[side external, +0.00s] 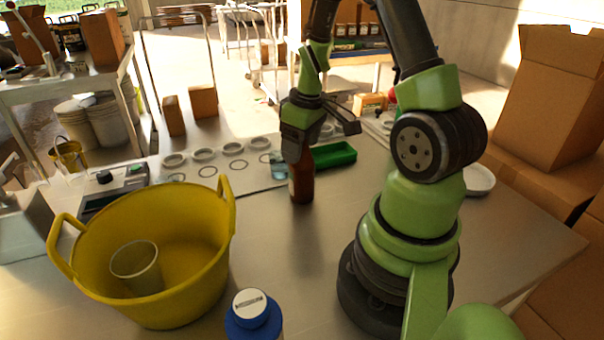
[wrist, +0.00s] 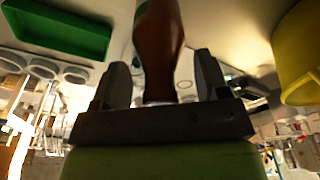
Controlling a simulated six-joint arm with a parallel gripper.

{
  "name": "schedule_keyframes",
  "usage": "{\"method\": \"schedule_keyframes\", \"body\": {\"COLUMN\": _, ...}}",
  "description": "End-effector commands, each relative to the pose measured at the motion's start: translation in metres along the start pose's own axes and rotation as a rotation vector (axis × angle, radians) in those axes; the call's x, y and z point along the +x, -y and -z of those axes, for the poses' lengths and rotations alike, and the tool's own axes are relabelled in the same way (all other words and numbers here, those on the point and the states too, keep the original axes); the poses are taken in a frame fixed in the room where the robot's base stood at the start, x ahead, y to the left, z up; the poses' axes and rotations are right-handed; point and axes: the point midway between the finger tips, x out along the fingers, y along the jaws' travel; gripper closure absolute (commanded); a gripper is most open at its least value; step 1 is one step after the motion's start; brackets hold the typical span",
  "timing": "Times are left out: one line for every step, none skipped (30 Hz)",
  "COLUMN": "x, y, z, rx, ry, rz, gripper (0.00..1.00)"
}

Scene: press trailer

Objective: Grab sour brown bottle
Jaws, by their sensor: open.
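A brown bottle (side external: 301,184) stands upright on the table near the middle of the side external view. Its upper part is hidden behind my gripper (side external: 298,150). In the wrist view the brown bottle (wrist: 159,45) extends between the two fingers of my gripper (wrist: 160,78). The fingers are open, one on each side of the bottle, with a visible gap at least on the right side. The bottle's label cannot be read.
A green tray (side external: 334,155) lies just behind the bottle. A clear container (side external: 278,164) stands close behind it. A yellow tub (side external: 185,285) with a cup inside stands at left.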

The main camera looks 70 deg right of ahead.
Motion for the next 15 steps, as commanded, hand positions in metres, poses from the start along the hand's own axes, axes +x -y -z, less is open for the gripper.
{"method": "schedule_keyframes", "body": {"x": -0.0002, "y": 0.0001, "z": 0.0000, "rx": 0.000, "ry": 0.000, "rz": 0.000, "gripper": 0.32}}
{"method": "schedule_keyframes", "body": {"x": -0.0002, "y": 0.0001, "z": 0.0000, "rx": 0.000, "ry": 0.000, "rz": 0.000, "gripper": 0.36}}
{"method": "schedule_keyframes", "body": {"x": -0.0002, "y": 0.0001, "z": 0.0000, "rx": 0.000, "ry": 0.000, "rz": 0.000, "gripper": 0.45}}
{"method": "schedule_keyframes", "body": {"x": -0.0003, "y": 0.0001, "z": 0.0000, "rx": 0.000, "ry": 0.000, "rz": 0.000, "gripper": 0.52}}
{"method": "schedule_keyframes", "body": {"x": -0.0003, "y": 0.0001, "z": 0.0000, "rx": 0.000, "ry": 0.000, "rz": 0.000, "gripper": 0.59}}
{"method": "schedule_keyframes", "body": {"x": -0.0003, "y": 0.0001, "z": 0.0000, "rx": 0.000, "ry": 0.000, "rz": 0.000, "gripper": 0.68}}
{"method": "schedule_keyframes", "body": {"x": -0.0003, "y": 0.0001, "z": 0.0000, "rx": 0.000, "ry": 0.000, "rz": 0.000, "gripper": 0.75}}
{"method": "schedule_keyframes", "body": {"x": -0.0003, "y": 0.0001, "z": -0.0001, "rx": 0.000, "ry": 0.000, "rz": 0.000, "gripper": 0.82}}
{"method": "schedule_keyframes", "body": {"x": -0.0003, "y": 0.0001, "z": -0.0001, "rx": 0.000, "ry": 0.000, "rz": 0.000, "gripper": 0.91}}
{"method": "schedule_keyframes", "body": {"x": -0.0003, "y": 0.0001, "z": -0.0001, "rx": 0.000, "ry": 0.000, "rz": 0.000, "gripper": 0.98}}
{"method": "schedule_keyframes", "body": {"x": -0.0004, "y": 0.0001, "z": -0.0001, "rx": 0.000, "ry": 0.000, "rz": 0.000, "gripper": 1.00}}
{"method": "schedule_keyframes", "body": {"x": -0.0004, "y": 0.0001, "z": -0.0001, "rx": 0.000, "ry": 0.000, "rz": 0.000, "gripper": 1.00}}
{"method": "schedule_keyframes", "body": {"x": -0.0006, "y": -0.0001, "z": 0.0002, "rx": 0.000, "ry": -0.001, "rz": 0.000, "gripper": 1.00}}
{"method": "schedule_keyframes", "body": {"x": -0.0006, "y": -0.0001, "z": 0.0002, "rx": 0.000, "ry": -0.001, "rz": 0.000, "gripper": 1.00}}
{"method": "schedule_keyframes", "body": {"x": -0.0006, "y": -0.0001, "z": 0.0002, "rx": 0.000, "ry": -0.001, "rz": 0.000, "gripper": 1.00}}
